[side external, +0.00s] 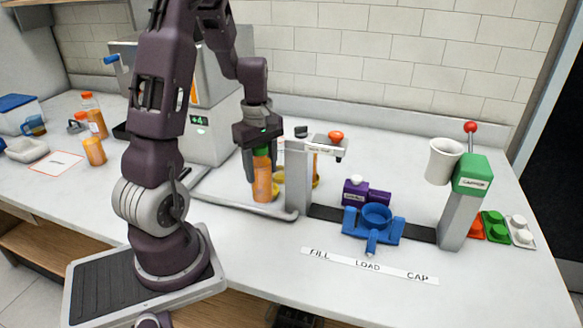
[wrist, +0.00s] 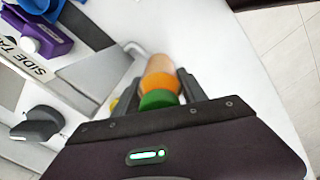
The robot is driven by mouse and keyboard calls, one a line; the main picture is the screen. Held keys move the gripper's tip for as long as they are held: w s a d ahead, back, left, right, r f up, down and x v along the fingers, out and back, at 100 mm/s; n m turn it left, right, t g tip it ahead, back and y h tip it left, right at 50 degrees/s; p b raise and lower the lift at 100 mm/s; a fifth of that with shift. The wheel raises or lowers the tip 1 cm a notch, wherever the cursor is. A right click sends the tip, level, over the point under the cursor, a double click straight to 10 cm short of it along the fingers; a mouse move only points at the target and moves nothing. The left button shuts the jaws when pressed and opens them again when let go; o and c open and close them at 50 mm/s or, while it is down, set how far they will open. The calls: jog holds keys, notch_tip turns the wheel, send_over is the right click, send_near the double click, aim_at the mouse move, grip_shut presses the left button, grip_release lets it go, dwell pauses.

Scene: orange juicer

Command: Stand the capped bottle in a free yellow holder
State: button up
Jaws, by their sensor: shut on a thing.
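My gripper (side external: 262,162) is shut on the capped bottle (side external: 262,185), an orange bottle with a green cap, held near its top and roughly upright. In the wrist view the bottle (wrist: 158,68) shows between the two fingers (wrist: 160,92), with its green cap (wrist: 160,100) towards me. A yellow holder (side external: 316,181) shows in part behind the grey stand, right of the bottle; a yellow piece (wrist: 114,104) also shows beside the left finger in the wrist view. Whether the bottle's base touches anything, and which holders are free, I cannot tell.
The grey filling stand (side external: 298,178) is close right of the bottle, with a grey rail (side external: 240,207) in front. The blue cup fixture (side external: 374,220) and capping post (side external: 460,205) stand further right. Orange bottles (side external: 94,150) stand at left.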

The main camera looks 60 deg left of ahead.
jog(key=s+a+n, duration=0.3)
jog(key=a+n, duration=0.2)
jog(key=w+a, duration=0.6)
jog(key=w, duration=0.2)
jog(key=shift+d+f+m, duration=0.15)
jog(key=shift+f+m, duration=0.25)
jog(key=shift+f, duration=1.5)
jog(key=shift+w+f, duration=0.1)
jog(key=shift+f, duration=0.1)
jog(key=shift+f, duration=1.05)
jog(key=shift+f, duration=0.8)
jog(key=o, duration=1.4)
jog(key=shift+o, duration=0.5)
